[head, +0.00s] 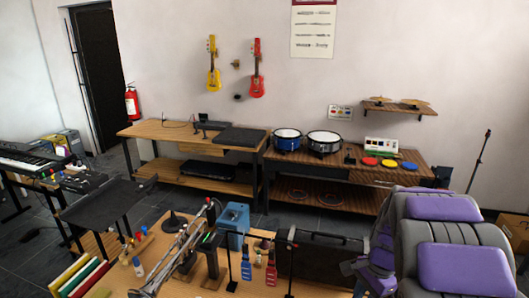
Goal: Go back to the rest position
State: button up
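Large grey and purple rounded parts (445,245) fill the lower right of the head view; they look like my own arm or body. No gripper fingers can be made out there, so I cannot see whether my gripper holds anything. The task names no object.
A near workbench (110,285) crowded with tools, a blue device (233,218) and small red and blue guitars lies below. Behind stand a wooden table (160,130) and a drum bench (350,165). A keyboard (25,158) is at left. Dark floor (45,255) shows between them.

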jog(key=s+a+r+n, duration=0.2)
jog(key=s+a+n, duration=0.1)
jog(key=s, duration=0.6)
jog(key=s+a+r+n+h, duration=0.1)
jog(key=s+a+n, duration=0.3)
jog(key=s, duration=0.5)
jog(key=s+a+r+n+g, duration=0.1)
jog(key=s+a+r+n, duration=0.2)
jog(key=s+n, duration=0.3)
jog(key=s+a, duration=0.1)
jog(key=s, duration=0.3)
jog(key=shift+r+n+h, duration=0.15)
jog(key=shift+n+h, duration=0.15)
jog(key=shift+o, duration=0.6)
jog(key=shift+s, duration=0.3)
jog(key=shift+o, duration=1)
jog(key=shift+s, duration=0.1)
jog(key=shift+c, duration=0.5)
jog(key=shift+d, duration=0.15)
